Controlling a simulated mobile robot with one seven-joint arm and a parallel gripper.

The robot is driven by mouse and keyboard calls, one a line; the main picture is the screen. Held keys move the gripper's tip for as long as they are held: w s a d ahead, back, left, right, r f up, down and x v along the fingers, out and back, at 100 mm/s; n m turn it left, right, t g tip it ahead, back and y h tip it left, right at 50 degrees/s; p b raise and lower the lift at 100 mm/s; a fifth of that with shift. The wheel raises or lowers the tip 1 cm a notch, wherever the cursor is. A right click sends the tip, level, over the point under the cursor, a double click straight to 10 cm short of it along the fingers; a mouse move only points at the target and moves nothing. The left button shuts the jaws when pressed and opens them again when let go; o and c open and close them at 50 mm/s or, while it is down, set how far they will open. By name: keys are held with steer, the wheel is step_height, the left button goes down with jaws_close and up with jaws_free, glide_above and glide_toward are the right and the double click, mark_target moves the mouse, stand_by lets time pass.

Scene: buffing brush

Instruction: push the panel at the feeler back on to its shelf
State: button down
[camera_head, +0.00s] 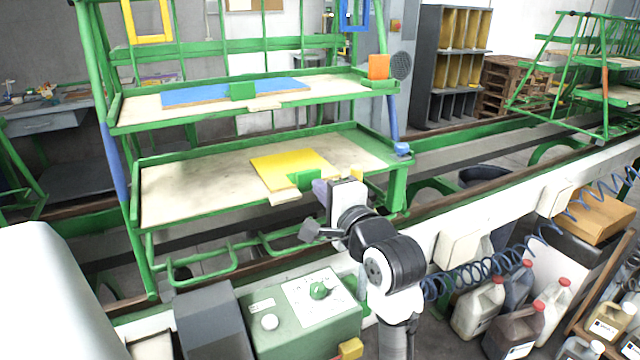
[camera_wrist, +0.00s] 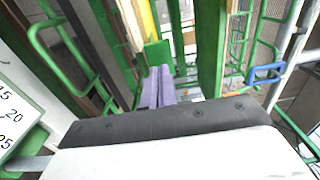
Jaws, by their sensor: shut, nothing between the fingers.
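A yellow panel (camera_head: 290,166) lies on the lower shelf (camera_head: 190,188) of the green rack, near its front edge. A green plate (camera_head: 304,179), perhaps the feeler, stands at that edge by the panel. In the wrist view the green plate (camera_wrist: 157,52) is just ahead of my fingertips, with a yellow edge (camera_wrist: 147,18) behind it. My gripper (camera_head: 318,186) is at the shelf's front edge, right beside the plate. Its purple fingers (camera_wrist: 160,72) are shut and empty. I cannot tell whether they touch the plate. A blue panel (camera_head: 215,95) lies on the upper shelf by a similar green plate (camera_head: 242,90).
A green control box (camera_head: 305,308) stands below the rack, left of my arm. A white rail (camera_head: 480,232) runs to the right with a blue coiled hose (camera_head: 480,273). Several jugs (camera_head: 480,307) stand at lower right. A green post (camera_head: 396,188) is close right of my gripper.

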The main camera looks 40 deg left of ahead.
steer(key=shift+w+a, duration=0.3)
steer(key=shift+a, duration=0.35)
steer(key=shift+a, duration=0.1)
steer(key=shift+p+x, duration=0.9)
steer(key=shift+x, duration=0.1)
